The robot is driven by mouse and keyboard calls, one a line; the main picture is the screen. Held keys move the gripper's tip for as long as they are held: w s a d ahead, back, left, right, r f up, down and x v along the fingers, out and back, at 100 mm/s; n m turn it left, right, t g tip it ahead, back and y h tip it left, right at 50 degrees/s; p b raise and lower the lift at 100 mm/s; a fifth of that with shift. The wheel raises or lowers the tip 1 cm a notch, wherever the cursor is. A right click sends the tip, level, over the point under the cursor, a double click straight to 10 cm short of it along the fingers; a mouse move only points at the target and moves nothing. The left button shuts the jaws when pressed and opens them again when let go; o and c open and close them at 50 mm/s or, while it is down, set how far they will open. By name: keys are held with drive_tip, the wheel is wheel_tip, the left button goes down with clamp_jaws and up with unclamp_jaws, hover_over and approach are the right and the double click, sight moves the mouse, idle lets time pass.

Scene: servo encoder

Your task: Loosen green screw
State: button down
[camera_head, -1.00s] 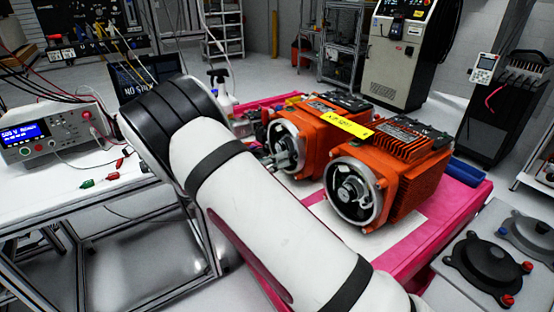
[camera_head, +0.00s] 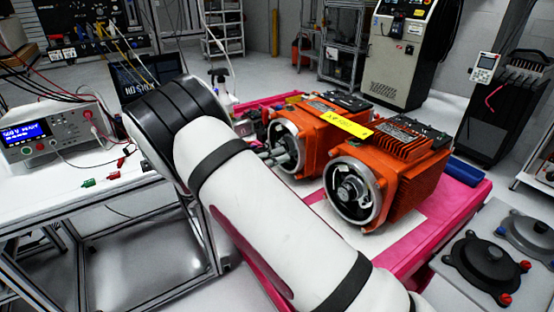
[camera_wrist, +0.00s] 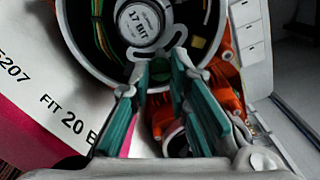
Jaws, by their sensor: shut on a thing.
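The green screw (camera_wrist: 179,66) shows as a small dark green patch at the lower rim of the round encoder (camera_wrist: 138,22) marked "17 BIT" in the wrist view. My gripper (camera_wrist: 174,72) has teal finger pads, and its tips are shut on the screw, hiding most of it. In the head view my gripper (camera_head: 285,158) is at the open round end of the left orange motor (camera_head: 312,142), partly behind my white arm. The screw cannot be made out there.
A second orange motor (camera_head: 408,182) stands close on the right. A bench with a test instrument (camera_head: 50,133) is at left. Dark round parts (camera_head: 487,260) lie at lower right.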

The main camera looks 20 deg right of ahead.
drive_tip(key=shift+n, duration=0.5)
drive_tip(key=c, duration=1.5)
unclamp_jaws()
drive_tip(key=v, duration=1.2)
drive_tip(key=shift+r, duration=0.1)
